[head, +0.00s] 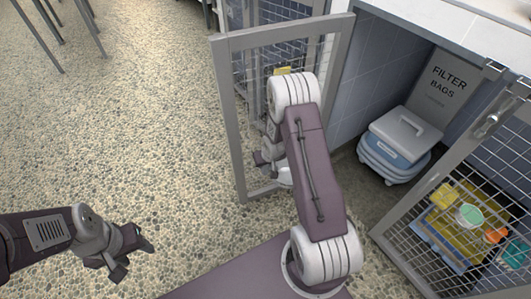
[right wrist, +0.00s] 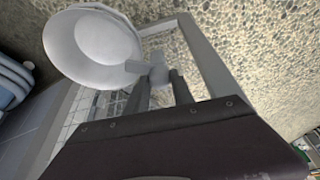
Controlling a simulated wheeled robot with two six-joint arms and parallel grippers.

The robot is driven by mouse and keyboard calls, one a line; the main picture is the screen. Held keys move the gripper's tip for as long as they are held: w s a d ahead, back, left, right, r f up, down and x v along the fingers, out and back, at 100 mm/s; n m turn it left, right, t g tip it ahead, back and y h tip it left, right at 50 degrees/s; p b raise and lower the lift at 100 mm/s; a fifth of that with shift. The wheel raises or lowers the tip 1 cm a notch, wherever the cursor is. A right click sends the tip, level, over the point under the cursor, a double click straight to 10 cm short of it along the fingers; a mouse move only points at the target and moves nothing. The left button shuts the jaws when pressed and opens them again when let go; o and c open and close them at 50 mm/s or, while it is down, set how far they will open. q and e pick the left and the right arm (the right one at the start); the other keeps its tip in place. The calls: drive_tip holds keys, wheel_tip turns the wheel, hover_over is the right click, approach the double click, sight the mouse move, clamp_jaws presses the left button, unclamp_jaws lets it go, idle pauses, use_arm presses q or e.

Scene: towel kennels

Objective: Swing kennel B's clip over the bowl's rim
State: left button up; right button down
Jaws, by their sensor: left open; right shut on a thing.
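A white bowl (right wrist: 95,45) fills the upper left of the right wrist view. In the head view a small white part of it (head: 285,176) shows beside my right arm. A grey clip (right wrist: 136,67) overlaps the bowl's rim in the wrist view; whether it hooks over the rim I cannot tell. My right gripper (right wrist: 160,80) is shut on the clip, beside the bowl. In the head view this gripper (head: 266,158) is partly hidden by my arm, at the open grey-framed door (head: 226,110). My left gripper (head: 134,252) is open and empty above the floor.
Another barred door (head: 405,205) stands at the right, with towels and small coloured items seen behind it. Between the doors are a blue and white lidded box (head: 395,145) and a filter bags carton (head: 440,85). The pebbled floor (head: 120,130) at left is clear.

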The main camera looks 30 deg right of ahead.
drive_tip(key=shift+w+r+p, duration=0.1)
drive_tip(key=shift+r+p, duration=0.2)
drive_tip(key=shift+p, duration=0.35)
use_arm(q)
wheel_tip(320, 180, up, 3)
drive_tip(key=shift+f, duration=0.1)
use_arm(e)
drive_tip(key=shift+f+n, duration=0.2)
drive_tip(key=shift+n, duration=0.1)
drive_tip(key=c, duration=1.1)
unclamp_jaws()
use_arm(q)
wheel_tip(320, 180, up, 5)
drive_tip(key=p, duration=0.5)
drive_tip(key=shift+f, duration=0.15)
use_arm(e)
drive_tip(key=v, duration=0.9)
